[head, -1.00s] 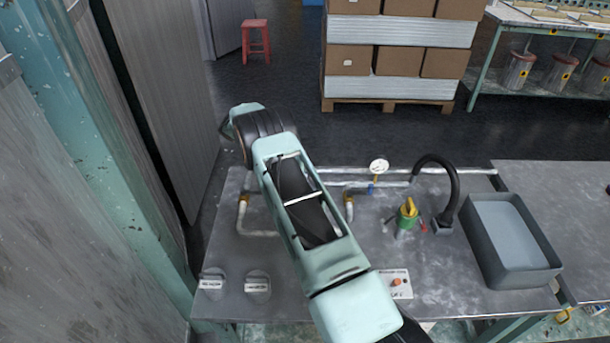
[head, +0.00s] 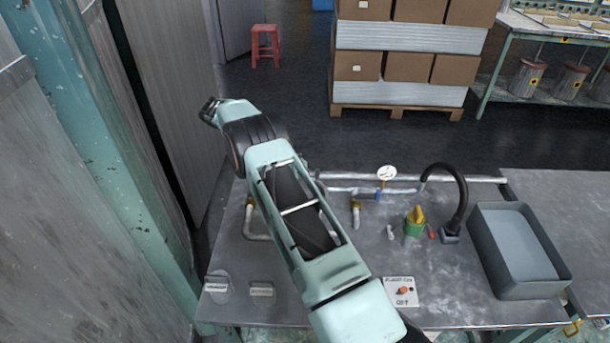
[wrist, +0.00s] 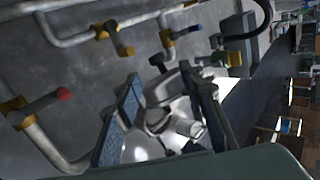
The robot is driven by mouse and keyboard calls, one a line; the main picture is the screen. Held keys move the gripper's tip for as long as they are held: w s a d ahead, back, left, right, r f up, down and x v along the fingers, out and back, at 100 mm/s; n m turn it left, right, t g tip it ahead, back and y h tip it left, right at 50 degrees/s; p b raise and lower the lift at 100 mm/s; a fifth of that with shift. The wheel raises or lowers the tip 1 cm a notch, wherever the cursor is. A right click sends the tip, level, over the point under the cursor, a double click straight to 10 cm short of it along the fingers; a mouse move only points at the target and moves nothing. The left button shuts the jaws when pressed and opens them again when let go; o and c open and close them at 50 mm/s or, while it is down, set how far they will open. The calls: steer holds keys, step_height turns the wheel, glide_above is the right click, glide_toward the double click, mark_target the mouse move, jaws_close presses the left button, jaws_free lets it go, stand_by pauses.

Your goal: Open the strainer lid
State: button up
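My gripper (wrist: 170,85) shows in the wrist view with its two blue-grey fingers spread apart. Between and just beyond them is a pale, shiny, rounded fitting (wrist: 163,112), which seems to be the strainer, on the pipework. I cannot make out its lid clearly or tell whether a finger touches it. In the head view my arm reaches up and left over the bench, and the gripper's fingers and the strainer cannot be made out there.
The metal bench (head: 330,298) carries pipes with yellow fittings, a gauge (head: 387,173), a green-and-yellow valve (head: 415,222), a black hose (head: 461,190), a switch plate (head: 401,291) and a grey tray (head: 535,284). A metal wall (head: 60,230) stands close on the left.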

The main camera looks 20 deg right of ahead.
steer(key=v, duration=0.3)
steer(key=shift+a+r, duration=0.1)
stand_by(0.3)
